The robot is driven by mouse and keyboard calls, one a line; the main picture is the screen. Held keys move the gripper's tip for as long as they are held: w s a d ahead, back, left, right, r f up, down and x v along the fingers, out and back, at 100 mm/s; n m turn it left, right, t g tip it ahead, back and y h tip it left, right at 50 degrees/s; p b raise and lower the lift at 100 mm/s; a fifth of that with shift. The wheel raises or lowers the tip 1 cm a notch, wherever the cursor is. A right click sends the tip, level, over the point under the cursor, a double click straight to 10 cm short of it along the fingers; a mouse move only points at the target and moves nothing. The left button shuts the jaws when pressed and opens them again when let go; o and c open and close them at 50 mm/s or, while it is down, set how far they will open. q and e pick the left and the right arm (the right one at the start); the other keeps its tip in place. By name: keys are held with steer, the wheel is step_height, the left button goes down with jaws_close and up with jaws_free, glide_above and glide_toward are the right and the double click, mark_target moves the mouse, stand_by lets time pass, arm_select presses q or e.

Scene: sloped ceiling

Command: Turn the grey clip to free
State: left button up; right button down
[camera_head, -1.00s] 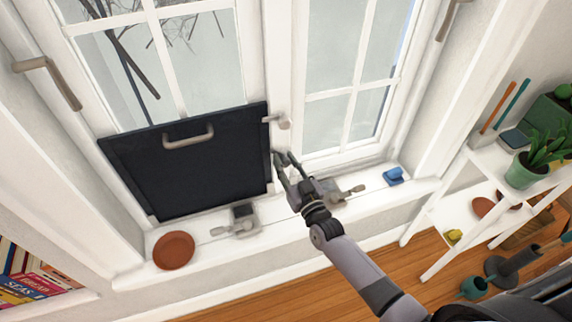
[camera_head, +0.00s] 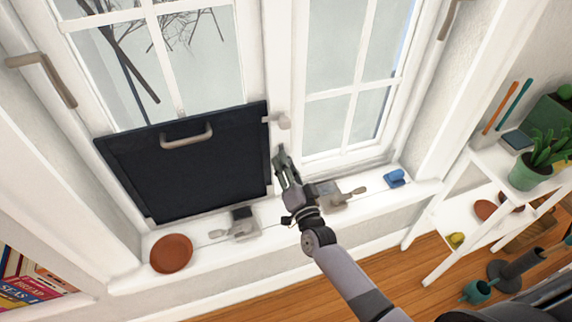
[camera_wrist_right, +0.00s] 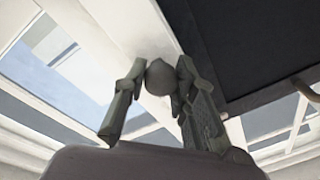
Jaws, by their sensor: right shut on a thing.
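The grey clip (camera_head: 283,121) is on the white post between the windows. Its short arm points left across the upper right edge of the dark panel (camera_head: 190,165), which stands upright against the left window and has a grey handle. My right gripper (camera_head: 280,152) reaches up from below, its fingertips just under the clip in the head view. In the right wrist view, its fingers (camera_wrist_right: 153,85) are closed around a rounded grey knob (camera_wrist_right: 160,77), which looks like the clip's. The fingers partly hide it. My left gripper is not in view.
On the sill are a terracotta saucer (camera_head: 171,253), a metal latch (camera_head: 240,224), a second latch (camera_head: 335,196) beside my right wrist, and a blue object (camera_head: 395,178). A white shelf (camera_head: 480,170) with a plant stands at right. Books (camera_head: 35,280) are lower left.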

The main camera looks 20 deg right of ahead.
steer(key=shift+f, duration=0.1)
stand_by(0.5)
steer(key=c, duration=1.3)
jaws_free()
steer(key=s+f, duration=0.1)
steer(key=s, duration=1.1)
steer(key=shift+d+f, duration=0.25)
steer(key=shift+f, duration=0.15)
steer(key=shift+w, duration=0.1)
